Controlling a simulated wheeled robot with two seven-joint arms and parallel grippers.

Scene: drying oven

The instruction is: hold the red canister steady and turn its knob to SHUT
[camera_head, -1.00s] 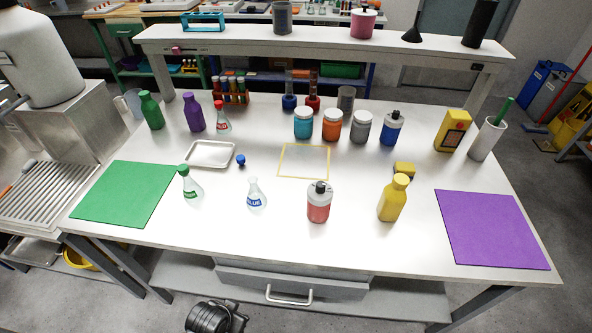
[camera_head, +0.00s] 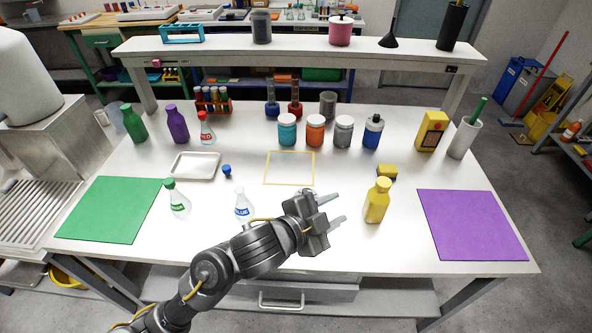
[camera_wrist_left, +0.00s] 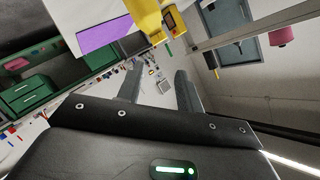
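My left gripper (camera_head: 332,208) reaches over the front middle of the table from the left, fingers pointing right. Its two fingers are apart with nothing between them, as the left wrist view (camera_wrist_left: 158,78) also shows. The red canister does not show in either current view. The spot where it stood earlier is covered by my left gripper and wrist, so I cannot tell whether they touch it. Its knob and markings are hidden too. My right gripper is not in view.
A yellow bottle (camera_head: 377,202) stands right of the left gripper, and a BLUE-labelled flask (camera_head: 243,203) stands left of it. A yellow outlined square (camera_head: 289,168) lies behind. Jars and bottles line the back. Green (camera_head: 110,210) and purple (camera_head: 470,226) mats lie at the sides.

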